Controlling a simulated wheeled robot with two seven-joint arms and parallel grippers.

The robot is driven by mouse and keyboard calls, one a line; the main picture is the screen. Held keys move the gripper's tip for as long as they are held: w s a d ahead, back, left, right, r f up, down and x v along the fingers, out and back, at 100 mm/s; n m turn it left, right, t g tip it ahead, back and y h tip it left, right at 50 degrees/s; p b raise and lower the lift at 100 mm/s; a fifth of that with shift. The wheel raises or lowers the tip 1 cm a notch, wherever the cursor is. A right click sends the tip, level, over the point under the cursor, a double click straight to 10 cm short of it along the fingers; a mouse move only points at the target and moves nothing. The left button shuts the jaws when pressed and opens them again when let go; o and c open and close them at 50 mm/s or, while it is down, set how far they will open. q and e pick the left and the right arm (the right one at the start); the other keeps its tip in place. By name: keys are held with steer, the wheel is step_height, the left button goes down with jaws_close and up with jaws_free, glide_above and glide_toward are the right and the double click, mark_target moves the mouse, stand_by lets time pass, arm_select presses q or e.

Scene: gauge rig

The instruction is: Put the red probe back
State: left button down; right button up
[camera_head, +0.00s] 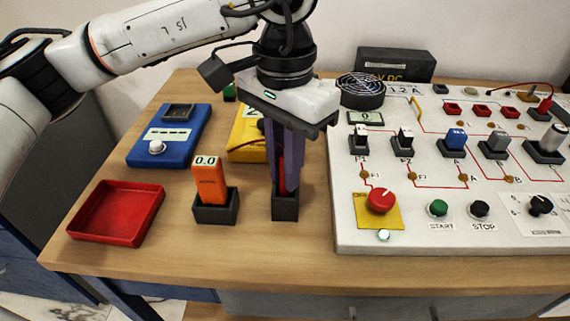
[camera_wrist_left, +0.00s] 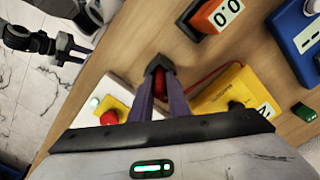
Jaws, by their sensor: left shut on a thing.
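My left gripper (camera_head: 285,185) points straight down and is shut on the red probe (camera_head: 291,178). The probe is mostly hidden between the purple fingers. The fingertips are at the mouth of a small black holder (camera_head: 285,208) on the table, and the probe's lower end is hidden there. In the left wrist view the red probe (camera_wrist_left: 159,80) shows between the fingers, in line with the holder (camera_wrist_left: 160,62). I cannot tell how deep it sits. A red lead runs to the yellow meter (camera_head: 245,135). My right gripper (camera_wrist_left: 80,54) is off the table, open and empty.
An orange gauge reading 0.0 (camera_head: 209,180) stands in a black holder just left. A red tray (camera_head: 117,212) and blue meter (camera_head: 168,136) lie farther left. The white switch panel (camera_head: 400,243) is close on the right. The table front is clear.

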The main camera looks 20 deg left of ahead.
arm_select(q)
steer(key=shift+f+b, duration=0.2)
steer(key=shift+b, duration=0.1)
steer(key=c, duration=1.7)
jaws_free()
steer(key=shift+r, duration=0.1)
step_height(320, 180, up, 12)
steer(key=shift+r+p, duration=0.2)
steer(key=shift+p, duration=0.75)
